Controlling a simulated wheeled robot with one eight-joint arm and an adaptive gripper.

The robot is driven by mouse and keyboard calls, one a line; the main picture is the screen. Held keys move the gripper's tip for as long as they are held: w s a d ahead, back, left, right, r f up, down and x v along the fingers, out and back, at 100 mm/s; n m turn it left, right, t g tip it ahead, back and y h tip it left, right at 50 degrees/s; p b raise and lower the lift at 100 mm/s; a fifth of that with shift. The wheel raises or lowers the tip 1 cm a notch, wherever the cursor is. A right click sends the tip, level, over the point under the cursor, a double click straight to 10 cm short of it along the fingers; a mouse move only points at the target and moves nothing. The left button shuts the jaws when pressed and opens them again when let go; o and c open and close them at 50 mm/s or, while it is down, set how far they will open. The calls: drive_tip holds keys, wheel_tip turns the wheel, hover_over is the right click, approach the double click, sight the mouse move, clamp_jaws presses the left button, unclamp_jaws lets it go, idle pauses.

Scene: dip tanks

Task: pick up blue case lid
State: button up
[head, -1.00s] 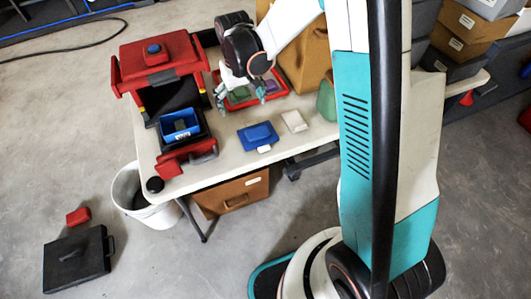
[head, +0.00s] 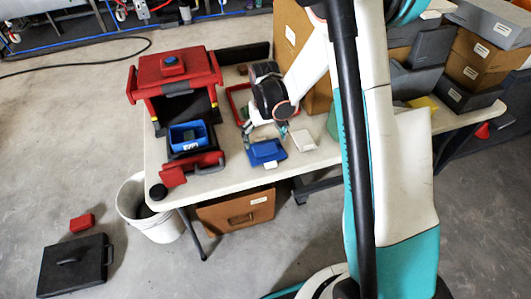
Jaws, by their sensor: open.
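A flat blue piece (head: 267,153), which looks like the blue case lid, lies on the white table near its front edge. A small white tag shows at its front. My gripper (head: 265,136) is open and points down at the back edge of the blue piece, with one finger to each side. It holds nothing. I cannot tell whether the fingers touch the blue piece.
A pale flat piece (head: 302,140) lies just right of the blue one. A red-and-black stand (head: 174,75) holding a blue bin (head: 187,136) is at the left. A red tray (head: 233,93) and a tall brown case (head: 300,50) stand behind.

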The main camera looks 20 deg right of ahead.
sight(265, 148)
wheel_tip(265, 148, down, 5)
drive_tip(key=shift+w+d+r+b, duration=0.1)
drive_tip(key=shift+d+b, duration=0.05)
drive_tip(key=shift+b, duration=1.05)
drive_tip(key=c, duration=1.1)
drive_tip(key=shift+r, duration=0.1)
